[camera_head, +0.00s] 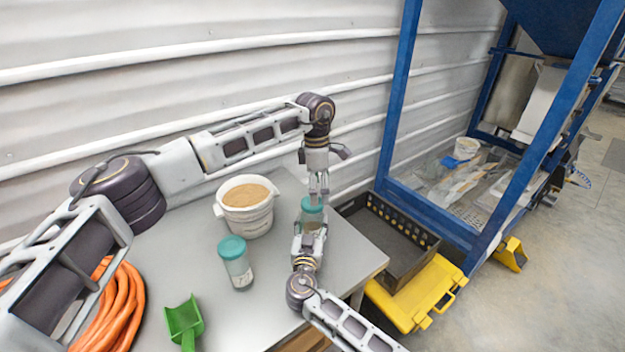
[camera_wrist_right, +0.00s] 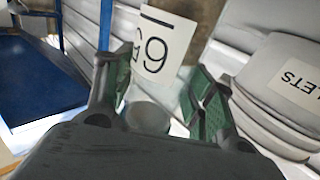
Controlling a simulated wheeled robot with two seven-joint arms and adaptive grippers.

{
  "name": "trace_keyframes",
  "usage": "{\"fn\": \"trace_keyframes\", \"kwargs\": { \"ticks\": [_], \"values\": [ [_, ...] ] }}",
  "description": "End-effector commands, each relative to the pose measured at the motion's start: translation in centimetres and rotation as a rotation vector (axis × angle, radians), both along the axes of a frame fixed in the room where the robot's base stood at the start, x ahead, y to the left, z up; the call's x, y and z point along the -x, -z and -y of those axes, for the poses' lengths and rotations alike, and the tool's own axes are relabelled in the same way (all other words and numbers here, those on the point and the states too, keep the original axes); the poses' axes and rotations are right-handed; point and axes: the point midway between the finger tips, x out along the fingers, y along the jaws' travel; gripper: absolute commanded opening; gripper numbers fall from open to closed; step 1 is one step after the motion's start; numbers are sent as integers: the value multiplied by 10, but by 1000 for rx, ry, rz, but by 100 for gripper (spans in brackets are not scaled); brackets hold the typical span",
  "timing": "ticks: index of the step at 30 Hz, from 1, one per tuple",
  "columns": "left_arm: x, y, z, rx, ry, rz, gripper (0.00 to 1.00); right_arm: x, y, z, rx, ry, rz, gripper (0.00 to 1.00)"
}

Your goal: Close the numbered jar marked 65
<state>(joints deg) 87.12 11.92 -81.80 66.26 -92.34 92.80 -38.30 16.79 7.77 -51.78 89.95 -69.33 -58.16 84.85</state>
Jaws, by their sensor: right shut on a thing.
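My right gripper (camera_head: 309,240) is shut on the jar's body from the front. In the right wrist view, its green-padded fingers (camera_wrist_right: 165,95) lie either side of the jar, whose white label (camera_wrist_right: 165,45) shows a tilted 6 and a partly hidden second digit. My left gripper (camera_head: 318,192) points down at the teal lid; its fingertips are too small to tell open from shut.
A second teal-lidded jar (camera_head: 236,265) and a white tub (camera_head: 246,208) of tan material stand left of the grippers. A green scoop (camera_head: 185,322) and orange hose (camera_head: 112,315) lie nearer. A black crate (camera_head: 428,243) and blue frame (camera_head: 395,110) stand beyond the table's right edge.

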Motion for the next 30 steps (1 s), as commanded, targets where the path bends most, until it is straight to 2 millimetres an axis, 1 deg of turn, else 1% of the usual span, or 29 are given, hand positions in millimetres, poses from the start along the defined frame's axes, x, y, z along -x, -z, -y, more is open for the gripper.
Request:
{"fn": "trace_keyframes", "kwargs": {
  "ticks": [1, 6, 13, 30],
  "values": [
    [-1, -4, 1, 6, -29, 1, 79, 0, 0, 0, 0, 0, 0, 0],
    [-3, -14, 0, 3, -157, -1, 79, 0, 0, 0, 0, 0, 0, 0],
    [-6, -23, -5, -9, -344, -4, 79, 0, 0, 0, 0, 0, 0, 0],
    [-6, -26, -18, -63, -806, -15, 79, 0, 0, 0, 0, 0, 0, 0]
  ]
}}
